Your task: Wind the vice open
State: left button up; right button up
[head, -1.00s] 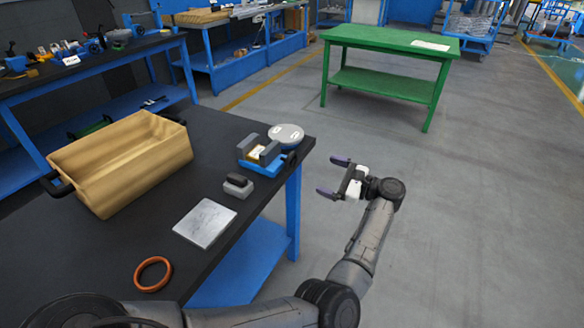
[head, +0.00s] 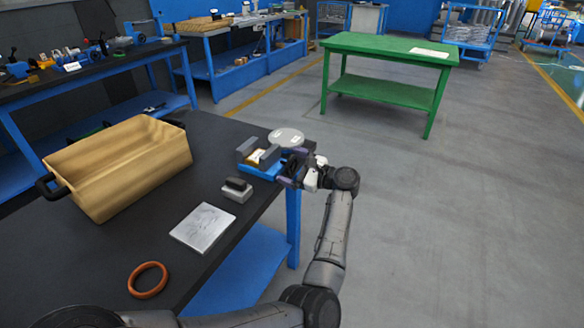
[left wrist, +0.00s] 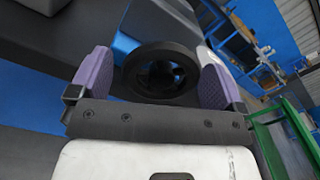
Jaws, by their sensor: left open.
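The blue vice (head: 258,165) with grey jaws stands at the right edge of the dark bench. A small yellowish piece (head: 257,155) shows between its jaws. In the left wrist view, the vice's black handwheel (left wrist: 160,74) lies between the two purple fingertips of my left gripper (left wrist: 155,80). The fingers are open on either side of the wheel, with small gaps visible. In the head view my left gripper (head: 293,168) is at the vice's right end and hides most of the wheel. My right gripper is not in view.
A round grey flanged disc (head: 286,137) is behind the vice. A grey block with a dark top (head: 237,189), a metal plate (head: 203,227), an orange ring (head: 148,280) and a wooden crate (head: 122,168) are on the bench (head: 95,262). The floor to the right is clear.

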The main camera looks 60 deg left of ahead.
pick_arm(q)
jog(key=shift+c, duration=0.3)
jog(key=c, duration=0.9)
jog(key=shift+o, duration=0.2)
jog(key=shift+m, duration=0.3)
jog(key=shift+m, duration=0.9)
jog(key=shift+m+p, duration=0.4)
jog(key=shift+m, duration=0.6)
jog(key=shift+s+m+p, duration=0.1)
jog(key=shift+m+p, duration=0.2)
jog(key=shift+m, duration=0.6)
